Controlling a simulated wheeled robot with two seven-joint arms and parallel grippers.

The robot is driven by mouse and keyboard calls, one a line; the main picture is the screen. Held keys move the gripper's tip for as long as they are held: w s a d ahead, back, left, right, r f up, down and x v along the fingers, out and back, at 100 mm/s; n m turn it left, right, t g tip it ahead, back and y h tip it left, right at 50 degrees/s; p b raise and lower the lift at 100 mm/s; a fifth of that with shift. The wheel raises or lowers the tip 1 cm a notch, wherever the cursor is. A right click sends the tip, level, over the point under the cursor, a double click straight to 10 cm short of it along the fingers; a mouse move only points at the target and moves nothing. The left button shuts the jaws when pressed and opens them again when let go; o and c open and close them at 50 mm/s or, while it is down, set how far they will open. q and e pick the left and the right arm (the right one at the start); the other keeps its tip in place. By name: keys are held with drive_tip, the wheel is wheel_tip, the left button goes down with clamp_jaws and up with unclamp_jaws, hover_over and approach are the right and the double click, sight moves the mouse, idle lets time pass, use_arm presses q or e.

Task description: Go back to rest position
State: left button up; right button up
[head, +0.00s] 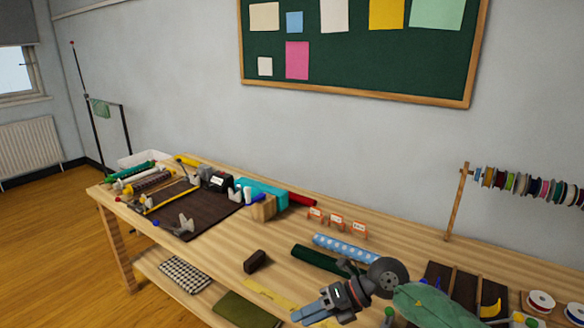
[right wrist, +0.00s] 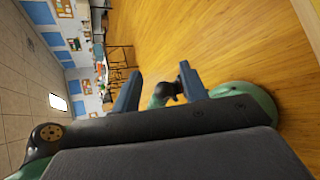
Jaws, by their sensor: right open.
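My right gripper (head: 308,314) is at the bottom of the head view, in front of the table's near edge, with its blue fingers pointing left. In the right wrist view its two blue fingers (right wrist: 158,88) stand apart with nothing held between them. A dark and green shape shows behind the fingers there; I cannot tell what it is. My left gripper is in neither view.
The long wooden table (head: 215,248) carries a dark mat (head: 205,213), a dark block (head: 255,262), a blue dotted roll (head: 345,246), a dark green roll (head: 318,261) and a yellow ruler (head: 270,294). A spool rack (head: 455,200) stands at right. Wood floor (head: 40,240) is clear at left.

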drive_tip(key=s+a+r+m+t+y, duration=0.2)
drive_tip(key=a+r+m+y, duration=0.15)
drive_tip(key=r+y, duration=0.35)
drive_tip(key=w+d+r+m+t, duration=0.3)
drive_tip(key=r+m+t, duration=0.1)
drive_tip(key=m+t, duration=0.8)
drive_tip(key=d+f+m+t+h, duration=0.5)
drive_tip(key=d+f+m+h, duration=0.85)
drive_tip(key=m+h, duration=0.5)
drive_tip(key=s+d+f+m+g+h, duration=0.2)
drive_tip(key=s+d+f+m+g, duration=0.25)
drive_tip(key=s+f+g, duration=0.6)
drive_tip(key=s+f+g+y, duration=0.2)
drive_tip(key=s+f+g, duration=0.2)
drive_tip(key=s+f, duration=0.85)
drive_tip(key=s+a+f+g, duration=0.1)
drive_tip(key=a+f, duration=0.2)
drive_tip(key=f, duration=0.3)
drive_tip(key=s+a+f+g, duration=0.1)
drive_tip(key=a+f, duration=0.1)
drive_tip(key=f, duration=0.5)
drive_tip(key=shift+s+a+f+m, duration=0.3)
drive_tip(key=shift+s+a+m, duration=0.1)
drive_tip(key=shift+m, duration=0.05)
drive_tip(key=shift+y, duration=0.25)
